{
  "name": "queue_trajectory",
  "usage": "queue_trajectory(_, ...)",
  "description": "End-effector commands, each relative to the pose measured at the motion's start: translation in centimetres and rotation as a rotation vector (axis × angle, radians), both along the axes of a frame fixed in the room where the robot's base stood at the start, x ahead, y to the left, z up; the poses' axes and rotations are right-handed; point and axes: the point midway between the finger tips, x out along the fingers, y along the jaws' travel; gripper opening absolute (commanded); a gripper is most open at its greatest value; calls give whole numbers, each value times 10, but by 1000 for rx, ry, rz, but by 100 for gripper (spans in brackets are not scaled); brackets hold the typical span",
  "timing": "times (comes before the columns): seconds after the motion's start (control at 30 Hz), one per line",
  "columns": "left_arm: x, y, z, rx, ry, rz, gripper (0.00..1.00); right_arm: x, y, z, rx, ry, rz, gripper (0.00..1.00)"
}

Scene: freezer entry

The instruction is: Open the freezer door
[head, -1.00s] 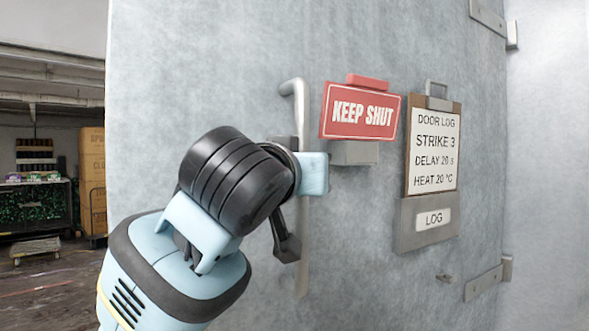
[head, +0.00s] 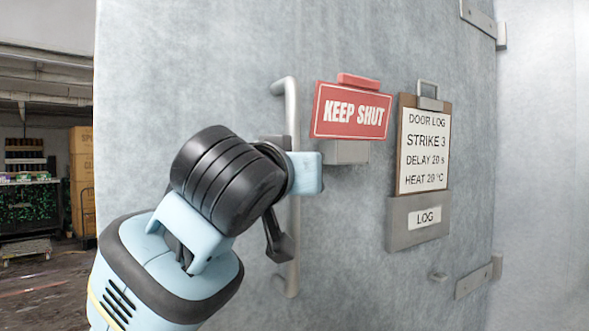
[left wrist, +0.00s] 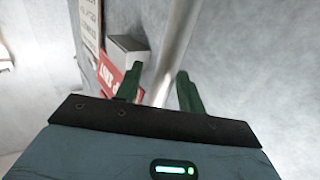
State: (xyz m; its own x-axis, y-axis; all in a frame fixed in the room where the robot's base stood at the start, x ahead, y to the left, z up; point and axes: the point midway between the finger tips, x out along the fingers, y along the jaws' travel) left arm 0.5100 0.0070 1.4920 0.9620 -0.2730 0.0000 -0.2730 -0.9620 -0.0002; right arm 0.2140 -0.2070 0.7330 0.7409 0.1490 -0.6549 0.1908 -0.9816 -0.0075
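The grey freezer door (head: 200,80) fills the middle of the head view, with hinges on its right; I see no gap opening along it. Its upright metal bar handle (head: 292,100) is partly hidden behind my left gripper (head: 306,173). In the left wrist view the handle (left wrist: 178,45) runs between the two dark green fingers of my left gripper (left wrist: 160,90). The fingers are apart, with a visible gap between the bar and the left finger, so they do not look closed on it. My right gripper is not in view.
A red KEEP SHUT sign (head: 350,110) on a grey block and a clipboard door log (head: 424,145) above a LOG holder (head: 418,222) are on the door, right of the handle. Hinges (head: 478,278) are at right. Shelves and boxes (head: 82,165) stand far left.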

Motion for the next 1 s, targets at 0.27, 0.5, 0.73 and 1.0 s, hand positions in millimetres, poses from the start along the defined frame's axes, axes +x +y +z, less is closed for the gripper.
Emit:
queue_trajectory(0.27,-25,6,0,-2,-3,-2,39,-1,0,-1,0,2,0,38)
queue_trajectory(0.5,-61,16,1,-1,-3,-3,39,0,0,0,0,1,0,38)
queue_trajectory(0.73,-75,20,0,0,0,-2,39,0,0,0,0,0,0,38)
queue_trajectory(1.0,-75,20,0,0,0,-1,39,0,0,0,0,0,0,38)
